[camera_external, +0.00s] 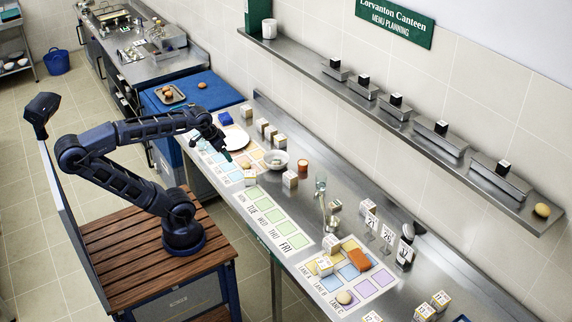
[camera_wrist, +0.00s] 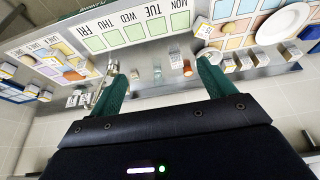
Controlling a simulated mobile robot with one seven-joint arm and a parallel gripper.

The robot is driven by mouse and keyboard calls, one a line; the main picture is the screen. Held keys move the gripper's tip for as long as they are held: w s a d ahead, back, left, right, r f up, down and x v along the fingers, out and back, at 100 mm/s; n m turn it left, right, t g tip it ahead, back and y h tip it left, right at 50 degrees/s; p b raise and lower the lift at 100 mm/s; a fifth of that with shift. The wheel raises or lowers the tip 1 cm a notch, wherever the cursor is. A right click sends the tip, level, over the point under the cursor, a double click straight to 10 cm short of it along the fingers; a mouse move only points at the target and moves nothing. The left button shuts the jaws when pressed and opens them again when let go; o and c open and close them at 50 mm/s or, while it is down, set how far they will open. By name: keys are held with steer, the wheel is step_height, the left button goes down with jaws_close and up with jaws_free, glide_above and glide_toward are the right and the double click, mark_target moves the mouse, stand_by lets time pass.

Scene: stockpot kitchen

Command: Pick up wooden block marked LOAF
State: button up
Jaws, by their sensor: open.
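Several small pale blocks with printed faces stand on the steel counter. In the external view, blocks stand near the plate, such as one at the back (camera_external: 246,111), one beside the bowl (camera_external: 290,179) and one at the mat's edge (camera_external: 250,178). Their print is too small to read, so I cannot tell which is marked LOAF. My gripper (camera_external: 224,154) is over the counter's left part, near the white plate (camera_external: 238,139). In the wrist view my gripper (camera_wrist: 160,72) has its green fingers wide apart with nothing between them, and a row of blocks (camera_wrist: 245,62) shows to the right.
A white bowl (camera_external: 278,160) stands near the blocks. A weekday mat (camera_external: 270,216) and a coloured lane mat (camera_external: 377,284) lie on the counter. A tap (camera_external: 321,190) rises mid-counter. A wall shelf (camera_external: 453,163) runs above the back.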

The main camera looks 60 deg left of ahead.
steer(key=w+d+r+g, duration=0.1)
steer(key=w+d+r, duration=0.3)
steer(key=w+d, duration=0.35)
steer(key=w+d+r+g, duration=0.1)
steer(key=w+d+r, duration=0.4)
steer(key=w+d, duration=0.25)
steer(key=g, duration=0.3)
glide_above(332, 240)
step_height(332, 240, down, 6)
step_height(332, 240, down, 27)
steer(key=shift+s+r, duration=0.1)
steer(key=shift+s, duration=0.05)
step_height(332, 240, down, 10)
steer(key=shift+f, duration=0.1)
steer(key=shift+c, duration=0.4)
steer(key=c, duration=1.1)
